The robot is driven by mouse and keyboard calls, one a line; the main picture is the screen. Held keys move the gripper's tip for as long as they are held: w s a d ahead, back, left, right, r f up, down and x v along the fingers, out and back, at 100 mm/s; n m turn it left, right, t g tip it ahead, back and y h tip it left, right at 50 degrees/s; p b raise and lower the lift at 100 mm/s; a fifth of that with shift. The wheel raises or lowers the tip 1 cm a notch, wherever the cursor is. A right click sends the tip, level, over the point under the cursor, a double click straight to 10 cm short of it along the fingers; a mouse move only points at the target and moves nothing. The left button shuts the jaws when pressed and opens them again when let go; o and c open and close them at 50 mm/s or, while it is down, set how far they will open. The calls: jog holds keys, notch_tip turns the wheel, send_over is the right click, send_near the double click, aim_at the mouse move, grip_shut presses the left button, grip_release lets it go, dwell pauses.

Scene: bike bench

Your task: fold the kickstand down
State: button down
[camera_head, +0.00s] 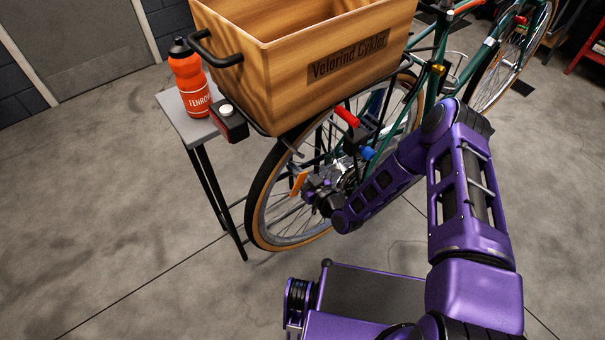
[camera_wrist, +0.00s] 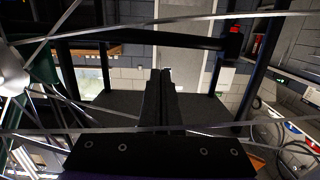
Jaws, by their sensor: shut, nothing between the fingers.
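The bike (camera_head: 440,50) stands with its tan-walled rear wheel (camera_head: 262,210) toward me. My gripper (camera_head: 312,186) is low at the side of this wheel, by the spokes. In the wrist view its two dark fingers (camera_wrist: 165,95) are together with nothing between them, and thin spokes cross the picture around them. I cannot make out the kickstand for sure; my arm and the wheel parts crowd that area. A dark bar (camera_wrist: 145,37) runs across the upper wrist view; I cannot tell what it is. A small orange piece (camera_head: 298,183) shows beside my gripper.
A wooden crate (camera_head: 285,75) sits over the rear wheel. A small grey table (camera_head: 178,108) with thin black legs stands close at the left, bearing an orange bottle (camera_head: 190,80). A red-and-black grip (camera_head: 347,117) sticks out above my forearm. The floor at left is clear.

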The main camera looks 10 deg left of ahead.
notch_tip(320, 180, down, 2)
jog(key=shift+a, duration=0.15)
jog(key=shift+f, duration=0.1)
dwell(0.4)
jog(key=shift+f, duration=0.45)
